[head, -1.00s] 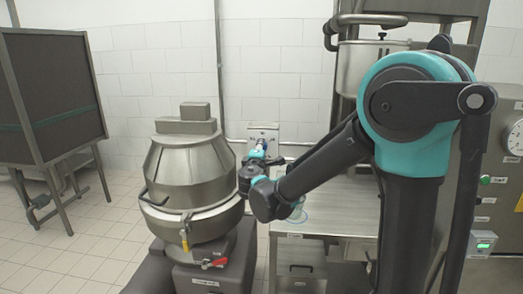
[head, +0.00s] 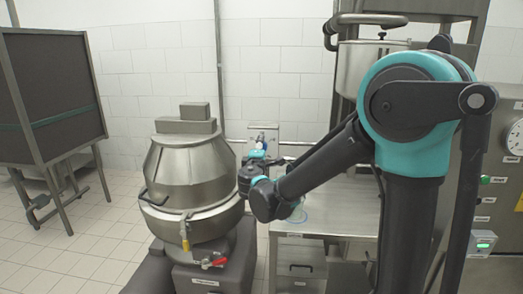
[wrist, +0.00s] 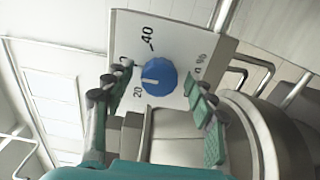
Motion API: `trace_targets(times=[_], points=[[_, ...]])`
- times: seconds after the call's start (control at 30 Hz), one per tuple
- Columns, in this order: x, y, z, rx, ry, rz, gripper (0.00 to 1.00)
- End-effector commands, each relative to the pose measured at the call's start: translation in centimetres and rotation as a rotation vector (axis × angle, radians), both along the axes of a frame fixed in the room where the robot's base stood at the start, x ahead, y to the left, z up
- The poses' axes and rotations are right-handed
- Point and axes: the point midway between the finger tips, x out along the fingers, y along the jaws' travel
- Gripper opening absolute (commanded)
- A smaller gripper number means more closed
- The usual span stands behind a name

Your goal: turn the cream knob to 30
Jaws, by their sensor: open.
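No cream knob shows. The wrist view shows a round blue knob (wrist: 158,77) with a short white mark on its lower half. It sits on a pale panel (wrist: 180,33) whose print appears turned: 40 above the knob, 20 at its lower left, a % sign to its right. I cannot tell the exact setting. My gripper (wrist: 157,79) is open, its two teal-padded fingers spread to the left and right of the knob, apparently apart from it. The left finger hides part of a printed number. In the head view my gripper (head: 258,160) is below the wall panel (head: 264,130).
A large steel mixer-like vessel (head: 190,170) stands close to the left of my gripper. A steel table (head: 330,215) lies below my arm. A steel pot (head: 365,65) is at the back right. A dark cabinet with a gauge (head: 512,138) stands at the right edge.

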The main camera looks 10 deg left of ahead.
Motion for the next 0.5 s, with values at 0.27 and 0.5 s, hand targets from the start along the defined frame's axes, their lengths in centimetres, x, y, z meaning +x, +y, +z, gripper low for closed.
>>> trace_targets(times=[0.27,0.5], points=[[-3.7,0.1,0.0,0.000,0.000,0.004,0.56],[-8.7,0.1,0.0,0.000,0.000,0.004,0.56]])
